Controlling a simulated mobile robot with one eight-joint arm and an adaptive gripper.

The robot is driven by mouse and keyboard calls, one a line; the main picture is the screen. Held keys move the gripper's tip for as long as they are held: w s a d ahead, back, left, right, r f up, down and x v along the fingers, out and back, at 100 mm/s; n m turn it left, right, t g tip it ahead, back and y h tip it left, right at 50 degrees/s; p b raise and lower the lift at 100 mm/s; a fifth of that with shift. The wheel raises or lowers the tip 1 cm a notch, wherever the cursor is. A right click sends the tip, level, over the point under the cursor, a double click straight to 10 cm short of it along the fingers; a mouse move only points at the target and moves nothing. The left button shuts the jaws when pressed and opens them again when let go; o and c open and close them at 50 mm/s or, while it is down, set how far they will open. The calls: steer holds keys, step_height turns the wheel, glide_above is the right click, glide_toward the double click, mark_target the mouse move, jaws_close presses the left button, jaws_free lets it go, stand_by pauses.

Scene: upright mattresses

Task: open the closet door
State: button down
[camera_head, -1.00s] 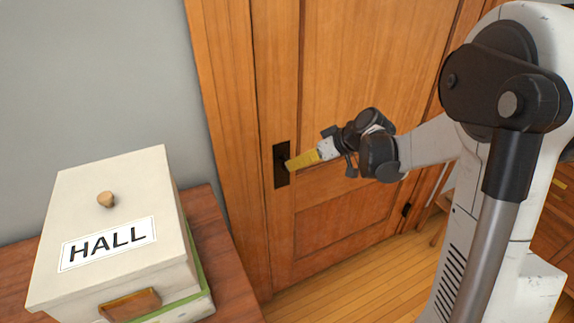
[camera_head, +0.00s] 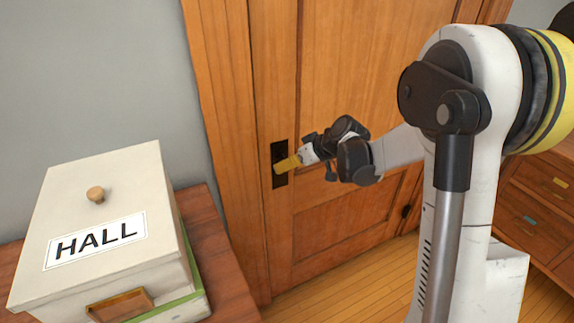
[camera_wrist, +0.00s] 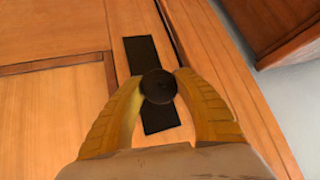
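The wooden closet door (camera_head: 340,95) stands shut in its frame in the head view. Its dark handle plate (camera_head: 280,152) is near the door's left edge, and the plate also shows in the wrist view (camera_wrist: 142,58). The round dark knob (camera_wrist: 158,86) sits between the two yellow fingers of my gripper (camera_wrist: 158,82). The fingers are on both sides of the knob and appear to touch it. In the head view my gripper (camera_head: 284,164) is at the handle plate and covers the knob.
A cream box labelled HALL (camera_head: 105,235) stands on a wooden surface (camera_head: 222,260) at the left, beside the door frame. A dresser with drawers (camera_head: 545,215) is at the right. Wooden floor (camera_head: 350,275) is clear below the door.

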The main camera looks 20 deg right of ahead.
steer(key=shift+r+h, duration=0.1)
steer(key=shift+h, duration=0.2)
steer(key=shift+n+h+p, duration=0.6)
steer(key=shift+h+p, duration=0.1)
steer(key=shift+h, duration=0.5)
steer(key=shift+n+t+h, duration=0.6)
steer(key=shift+n+h, duration=0.3)
steer(key=shift+h, duration=1.1)
